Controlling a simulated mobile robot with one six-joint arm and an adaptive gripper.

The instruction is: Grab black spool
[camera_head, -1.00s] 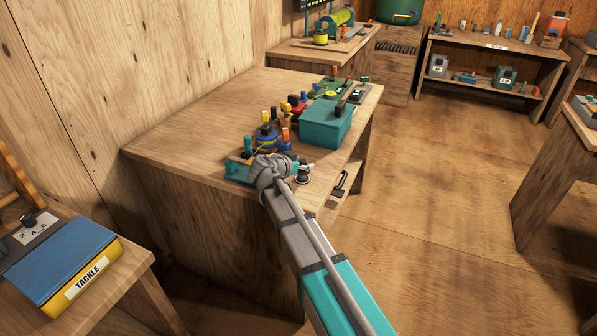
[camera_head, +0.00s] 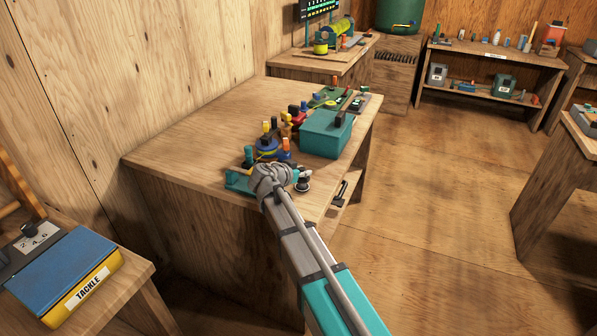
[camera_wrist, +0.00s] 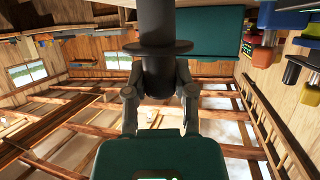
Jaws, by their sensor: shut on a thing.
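The black spool (camera_wrist: 157,48) fills the upper middle of the wrist view, with a wide flange and a narrower core. My gripper (camera_wrist: 158,90) is shut on it, one finger on each side of its lower part. In the head view, my wrist is at the front edge of the wooden workbench (camera_head: 190,150) and hides most of the jaws. A small dark round piece (camera_head: 303,185) shows just right of the wrist; I cannot tell surely whether it is the held spool.
A teal box (camera_head: 327,135) stands on the bench behind my wrist. Blue, yellow and red tackle pieces (camera_head: 268,150) crowd close behind it, and a teal stand (camera_head: 238,181) lies to its left. The bench's left part is clear. A tackle box (camera_head: 72,275) sits at lower left.

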